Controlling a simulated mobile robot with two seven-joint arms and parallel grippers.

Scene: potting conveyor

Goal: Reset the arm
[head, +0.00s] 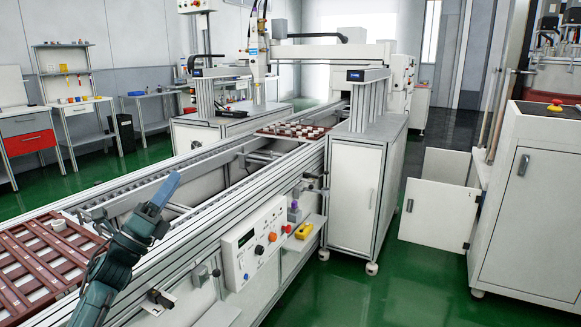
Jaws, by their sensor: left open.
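My left gripper (168,188) is teal-blue, at the end of my dark arm rising from the lower left. It is open and empty, held over the near part of the conveyor (256,184), pointing up and to the right in the head view. One finger shows clearly; the other is mostly hidden behind it. A brown slatted tray (45,262) lies to its left on the conveyor, with a small white cup (58,225) near its far edge. The gripper looks apart from both. My right gripper is not in view.
A second brown tray (268,131) with several white pieces sits farther along the conveyor. A control panel (254,240) and a yellow device (304,230) are on the conveyor's front side. A white cabinet (354,195) stands beyond.

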